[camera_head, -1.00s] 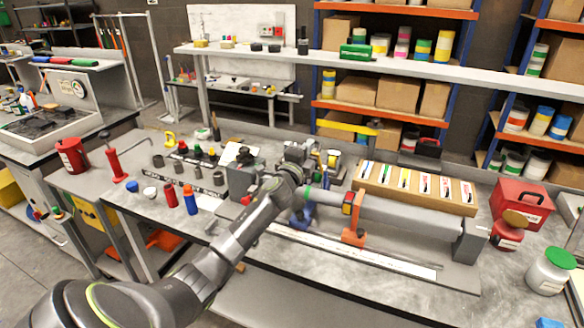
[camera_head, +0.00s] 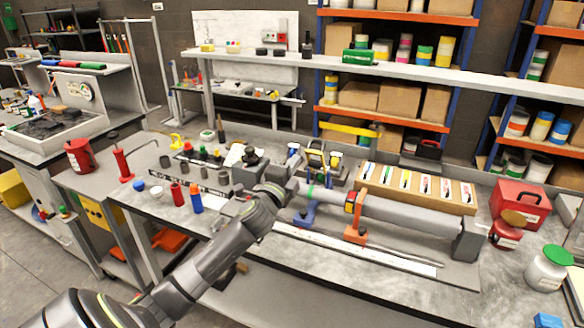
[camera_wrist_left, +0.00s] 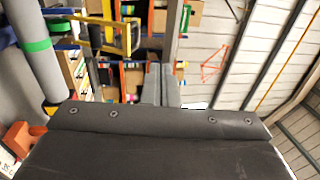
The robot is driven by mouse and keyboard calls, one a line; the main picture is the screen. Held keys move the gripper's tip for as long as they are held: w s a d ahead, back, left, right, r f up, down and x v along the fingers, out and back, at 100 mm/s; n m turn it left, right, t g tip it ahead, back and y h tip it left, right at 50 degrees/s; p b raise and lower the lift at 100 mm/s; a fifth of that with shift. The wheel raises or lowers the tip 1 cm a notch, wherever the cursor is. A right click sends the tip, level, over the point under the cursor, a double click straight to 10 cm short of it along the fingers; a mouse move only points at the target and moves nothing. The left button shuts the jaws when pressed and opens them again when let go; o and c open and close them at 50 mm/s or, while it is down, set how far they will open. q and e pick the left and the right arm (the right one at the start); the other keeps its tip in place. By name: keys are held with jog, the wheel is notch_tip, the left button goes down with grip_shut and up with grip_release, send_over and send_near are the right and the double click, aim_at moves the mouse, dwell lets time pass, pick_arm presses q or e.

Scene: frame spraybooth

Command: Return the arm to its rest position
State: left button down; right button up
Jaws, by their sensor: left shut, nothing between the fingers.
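My left arm comes in from the lower left in the head view. Its wrist (camera_head: 268,198) is over the bench, at the left end of the grey frame tube (camera_head: 400,212). My left gripper's two fingers (camera_wrist_left: 162,85) are shut and empty in the left wrist view, pointing toward the shelves and ceiling. In the head view the fingertips are hard to make out behind the wrist. The tube with its green band (camera_wrist_left: 36,46) is beside the gripper in the wrist view, apart from the fingers. My right gripper is not in view.
Orange clamp stand (camera_head: 356,228) supports the tube. A cardboard tray (camera_head: 460,192) lies behind it, with a red toolbox (camera_head: 520,198) and a white jar (camera_head: 548,270) at right. Bottles (camera_head: 195,200) and small parts crowd the bench left of my wrist.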

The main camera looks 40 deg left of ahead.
pick_arm(q)
jog(key=shift+s, duration=0.35)
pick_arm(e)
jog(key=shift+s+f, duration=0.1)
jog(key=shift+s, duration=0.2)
pick_arm(q)
jog(key=shift+d, duration=0.1)
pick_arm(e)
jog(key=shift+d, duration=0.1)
